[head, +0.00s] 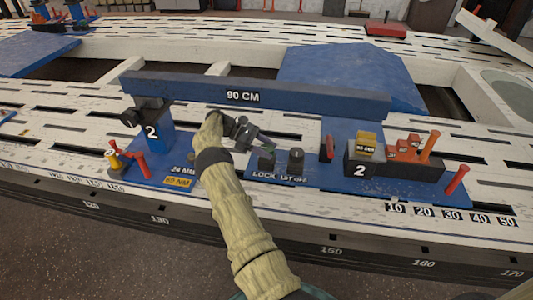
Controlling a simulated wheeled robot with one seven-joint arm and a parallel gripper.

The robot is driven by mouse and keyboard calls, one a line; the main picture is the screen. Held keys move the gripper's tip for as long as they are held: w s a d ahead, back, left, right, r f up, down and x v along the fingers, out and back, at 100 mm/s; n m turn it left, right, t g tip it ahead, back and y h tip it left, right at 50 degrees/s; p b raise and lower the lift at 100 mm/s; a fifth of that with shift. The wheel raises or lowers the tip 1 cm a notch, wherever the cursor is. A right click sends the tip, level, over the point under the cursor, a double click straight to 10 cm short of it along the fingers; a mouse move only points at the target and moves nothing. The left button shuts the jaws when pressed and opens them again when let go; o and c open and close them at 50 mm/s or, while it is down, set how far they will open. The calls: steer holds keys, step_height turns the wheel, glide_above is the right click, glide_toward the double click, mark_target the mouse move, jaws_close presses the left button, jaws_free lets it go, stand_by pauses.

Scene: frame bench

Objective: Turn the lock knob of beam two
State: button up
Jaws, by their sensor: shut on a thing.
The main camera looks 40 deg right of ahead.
steer(key=shift+f+m+y+b, duration=0.1)
steer(key=shift+m+y+b, duration=0.2)
steer(key=shift+y+b, duration=0.1)
steer(key=o, duration=1)
steer(key=shift+a+r+h+p, duration=0.1)
steer(key=shift+r+h+p, duration=0.15)
steer(key=shift+h+p, duration=0.45)
steer(key=shift+n+p, duration=0.6)
steer(key=shift+p, duration=0.25)
